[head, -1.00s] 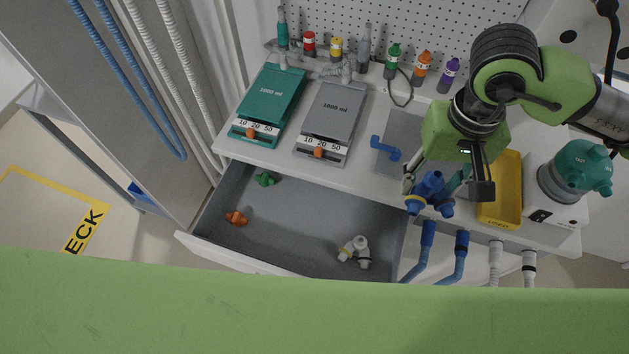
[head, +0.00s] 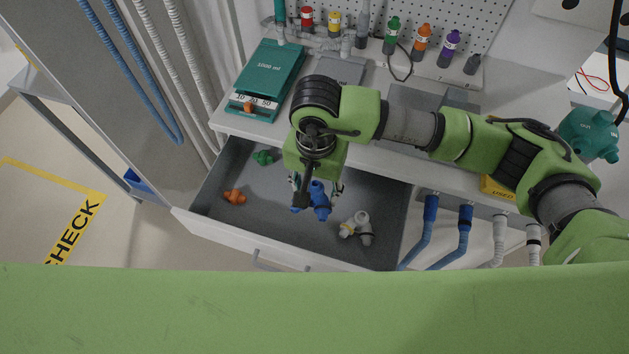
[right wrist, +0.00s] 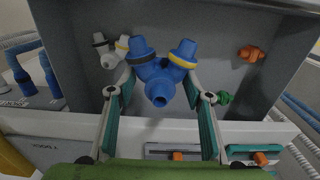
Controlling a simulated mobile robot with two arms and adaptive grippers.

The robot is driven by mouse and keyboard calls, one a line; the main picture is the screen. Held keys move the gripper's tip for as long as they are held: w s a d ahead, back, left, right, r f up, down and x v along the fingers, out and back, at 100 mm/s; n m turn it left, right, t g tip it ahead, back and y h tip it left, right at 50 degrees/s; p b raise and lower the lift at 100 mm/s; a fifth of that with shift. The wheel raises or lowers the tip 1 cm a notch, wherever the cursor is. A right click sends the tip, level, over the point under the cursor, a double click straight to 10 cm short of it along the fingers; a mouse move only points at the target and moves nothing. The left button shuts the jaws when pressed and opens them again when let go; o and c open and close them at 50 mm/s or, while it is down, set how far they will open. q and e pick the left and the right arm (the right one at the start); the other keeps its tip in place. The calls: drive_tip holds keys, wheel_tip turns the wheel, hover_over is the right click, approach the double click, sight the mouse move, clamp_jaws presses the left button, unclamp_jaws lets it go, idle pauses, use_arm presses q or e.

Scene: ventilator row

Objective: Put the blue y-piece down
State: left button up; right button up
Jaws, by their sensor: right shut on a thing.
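The blue y-piece (head: 318,197) is between the fingers of my right gripper (head: 316,190), over the open grey drawer (head: 285,225). In the right wrist view the blue y-piece (right wrist: 158,80) shows three stubs, one with a yellow ring, and both fingers of the right gripper (right wrist: 160,95) close on its sides. The drawer floor shows around it. I cannot tell the exact height of the y-piece above the floor. My left gripper is not in view.
In the drawer lie a white y-piece (head: 357,227), an orange fitting (head: 235,196) and a green fitting (head: 263,157). Blue hoses (head: 428,225) hang right of the drawer. The counter above holds a teal 1000 ml device (head: 268,75) and several coloured bottles.

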drive_tip(key=w+f+b, duration=0.1)
drive_tip(key=w+f, duration=0.1)
drive_tip(key=f, duration=0.1)
drive_tip(key=w+f+b, duration=0.2)
drive_tip(key=w+f, duration=0.1)
drive_tip(key=f, duration=0.1)
drive_tip(key=w+f+b, duration=0.2)
drive_tip(key=w+f, duration=0.1)
drive_tip(key=shift+f, duration=0.15)
drive_tip(key=shift+w+f, duration=0.1)
drive_tip(key=shift+w, duration=0.05)
drive_tip(key=shift+f+b, duration=0.6)
drive_tip(key=shift+b, duration=0.35)
drive_tip(key=o, duration=1.3)
drive_tip(key=shift+o, duration=0.2)
